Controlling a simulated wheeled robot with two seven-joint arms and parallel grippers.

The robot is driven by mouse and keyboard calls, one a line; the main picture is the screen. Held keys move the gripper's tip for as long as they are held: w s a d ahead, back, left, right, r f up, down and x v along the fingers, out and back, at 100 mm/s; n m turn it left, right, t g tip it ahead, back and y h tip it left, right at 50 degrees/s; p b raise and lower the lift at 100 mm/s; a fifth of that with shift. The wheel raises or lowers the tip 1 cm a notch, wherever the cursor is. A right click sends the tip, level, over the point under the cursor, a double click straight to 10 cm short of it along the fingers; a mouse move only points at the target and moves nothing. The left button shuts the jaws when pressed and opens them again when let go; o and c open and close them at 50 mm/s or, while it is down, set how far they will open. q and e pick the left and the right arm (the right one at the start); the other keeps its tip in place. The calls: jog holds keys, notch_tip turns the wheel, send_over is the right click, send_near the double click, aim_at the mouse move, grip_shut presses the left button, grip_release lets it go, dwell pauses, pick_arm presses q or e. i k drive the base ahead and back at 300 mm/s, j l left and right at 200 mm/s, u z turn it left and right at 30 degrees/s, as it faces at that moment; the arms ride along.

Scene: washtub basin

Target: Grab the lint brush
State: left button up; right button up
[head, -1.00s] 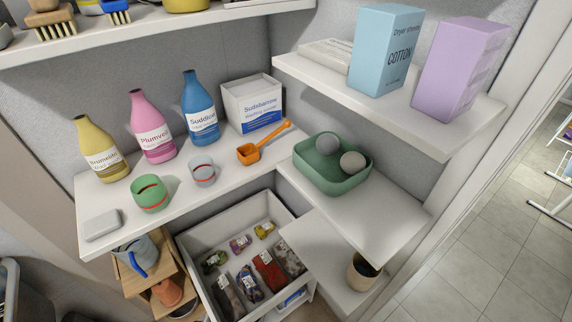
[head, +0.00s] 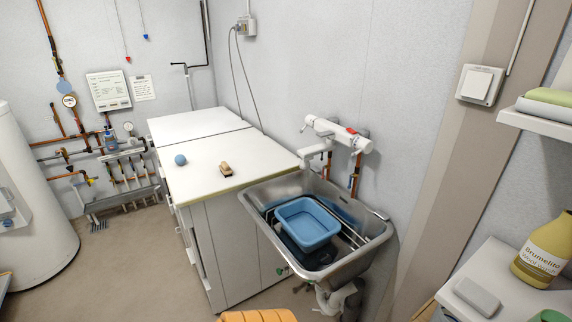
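A small tan and dark brush-like item (head: 226,169) lies on the white worktop (head: 205,185) of the appliances, near its right side. It is too small to tell for sure whether it is the lint brush. Neither of my grippers shows in the head view.
A blue ball (head: 180,160) lies left of the brush-like item. A steel sink (head: 268,188) holding a blue basin (head: 307,226) adjoins the worktop. An orange ribbed object (head: 258,316) shows at the bottom edge. Floor (head: 120,265) left of the appliances is clear.

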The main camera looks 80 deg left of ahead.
aim_at(226, 170)
jog(key=u, duration=2.95)
jog(key=i+j+z, duration=0.45)
jog(key=z, duration=0.15)
jog(key=i+j+z, duration=0.25)
jog(key=j, duration=0.25)
jog(key=j+z, duration=0.3)
jog(key=i+j+z, duration=0.15)
jog(key=j+z, duration=0.15)
jog(key=j, duration=0.2)
